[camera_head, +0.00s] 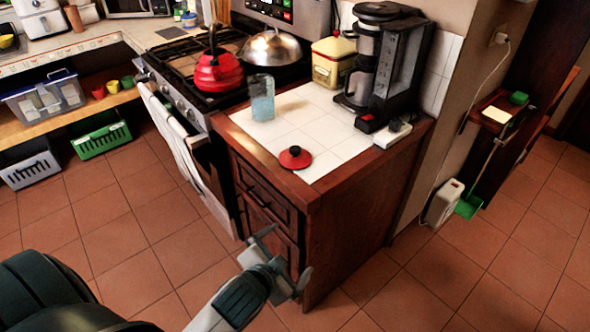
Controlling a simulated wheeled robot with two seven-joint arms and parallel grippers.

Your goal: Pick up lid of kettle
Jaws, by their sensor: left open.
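The red kettle lid (295,157) with a dark knob lies on the white tiled counter (325,163), near its front edge. The red kettle (217,72) with a black handle stands on the stove, apart from the lid. My left gripper (284,262) is open and empty, in front of the wooden cabinet, below the counter top and below the lid. My right gripper is not in view.
A glass of blue liquid (262,98) stands behind the lid, left of it. A black coffee maker (384,68), a yellow tin (333,62) and a metal dome (271,47) stand farther back. The tiles around the lid are clear.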

